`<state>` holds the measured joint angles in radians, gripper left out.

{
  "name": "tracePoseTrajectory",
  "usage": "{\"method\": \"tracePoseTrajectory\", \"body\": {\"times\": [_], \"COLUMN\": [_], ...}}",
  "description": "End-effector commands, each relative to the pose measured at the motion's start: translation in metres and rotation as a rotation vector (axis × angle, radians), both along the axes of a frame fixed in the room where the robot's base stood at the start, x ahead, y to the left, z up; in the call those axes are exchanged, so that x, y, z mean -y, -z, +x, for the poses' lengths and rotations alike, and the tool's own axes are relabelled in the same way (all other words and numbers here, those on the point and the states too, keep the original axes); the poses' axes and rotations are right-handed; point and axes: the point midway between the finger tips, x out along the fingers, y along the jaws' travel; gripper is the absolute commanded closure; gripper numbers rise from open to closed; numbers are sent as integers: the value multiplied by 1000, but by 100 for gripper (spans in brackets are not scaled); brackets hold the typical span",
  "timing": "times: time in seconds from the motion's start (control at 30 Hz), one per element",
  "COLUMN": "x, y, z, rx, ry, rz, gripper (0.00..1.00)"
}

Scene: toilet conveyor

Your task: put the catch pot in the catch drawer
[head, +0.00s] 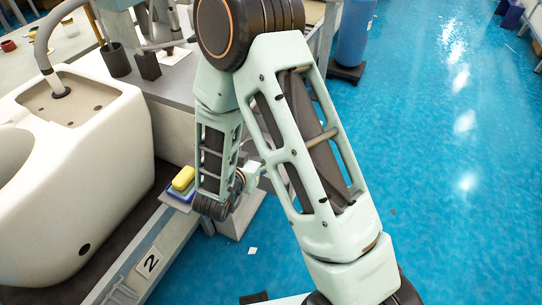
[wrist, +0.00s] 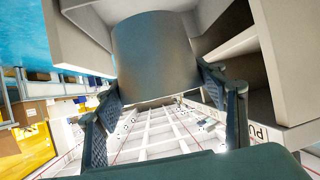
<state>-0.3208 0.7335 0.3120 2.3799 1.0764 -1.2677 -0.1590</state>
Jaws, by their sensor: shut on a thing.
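In the wrist view, my gripper (wrist: 158,80) is shut on a dull grey metal catch pot (wrist: 155,45), with one dark ridged finger on each side of it. The far end of the pot is between pale panels, apparently of the catch drawer (wrist: 75,40); I cannot tell whether it touches them or rests on anything. In the head view, the gripper is mostly hidden behind my arm, close to a pale box-shaped unit (head: 236,218) low beside the bench. The pot cannot be made out there.
A large white toilet body (head: 115,150) stands left, above a rail with a "2" label (head: 150,263). Blue floor (head: 440,150) is open at right. A blue cylinder (head: 354,35) stands at the back.

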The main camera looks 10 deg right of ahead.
Motion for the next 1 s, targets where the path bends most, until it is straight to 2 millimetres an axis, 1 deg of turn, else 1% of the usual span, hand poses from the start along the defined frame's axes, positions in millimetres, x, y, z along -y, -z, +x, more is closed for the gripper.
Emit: {"method": "tracePoseTrajectory", "body": {"times": [0.07,0.17,0.27,0.53,0.6,0.7,0.77,1.0], "x": [0,5,16,50,55,62,64,69], "y": [5,11,19,50,67,82,89,101], "z": [-4,-1,15,73,82,95,100,110], "rx": [1,0,2,1,-3,0,0,1], "ry": [11,21,25,25,22,22,20,18], "rz": [1,1,1,3,1,2,2,2], "gripper": [63,63,63,63,63,63,63,63]}}
